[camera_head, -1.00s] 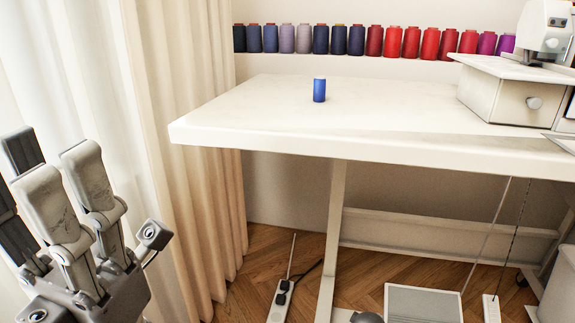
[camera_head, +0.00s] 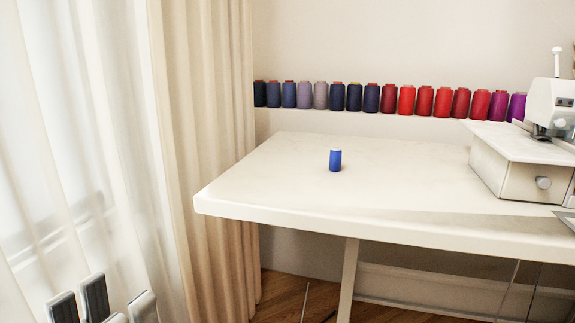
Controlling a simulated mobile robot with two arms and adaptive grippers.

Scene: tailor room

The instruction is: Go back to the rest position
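My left gripper (camera_head: 103,303) shows only by its finger ends at the bottom left edge of the head view. Its fingers look spread apart, with nothing seen between them, and it is well away from the table. A blue thread spool (camera_head: 335,161) stands upright and alone on the white table (camera_head: 290,203). My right gripper is not in the head view.
A row of thread spools (camera_head: 407,100) in blue, lilac, red and purple lines the wall behind the table. A sewing machine (camera_head: 551,105) stands at the right on a drawer unit (camera_head: 505,165). Curtains (camera_head: 205,120) hang at the left. The tabletop around the lone spool is clear.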

